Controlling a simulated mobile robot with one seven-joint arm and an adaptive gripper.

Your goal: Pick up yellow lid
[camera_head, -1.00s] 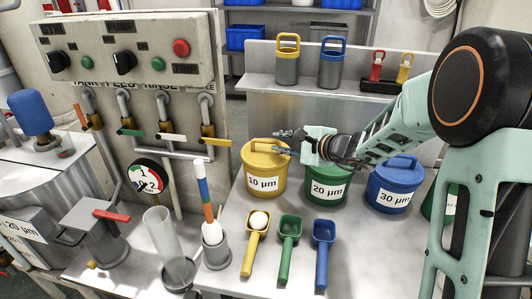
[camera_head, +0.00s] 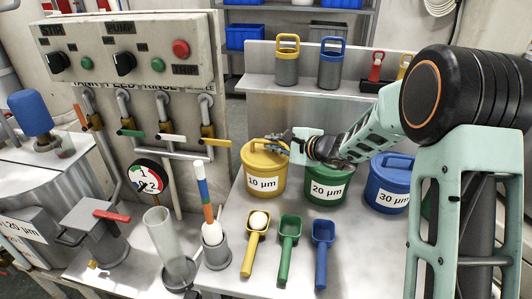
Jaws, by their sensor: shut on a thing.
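The yellow lid (camera_head: 256,151) sits on the yellow 10 µm tub (camera_head: 262,182) at the left of the tub row. My gripper (camera_head: 280,145) reaches in from the right, over the right side of the lid. Its fingers are shut on the lid, apparently at its raised handle, which they partly hide. The lid looks level and I see no clear gap between it and the tub.
A green 20 µm tub (camera_head: 326,190) stands under my wrist, with a blue 30 µm tub (camera_head: 388,193) to its right. Yellow (camera_head: 254,244), green (camera_head: 289,240) and blue (camera_head: 322,245) scoops lie in front. Valve pipes stand left. Bare bench (camera_head: 355,255) shows at front right.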

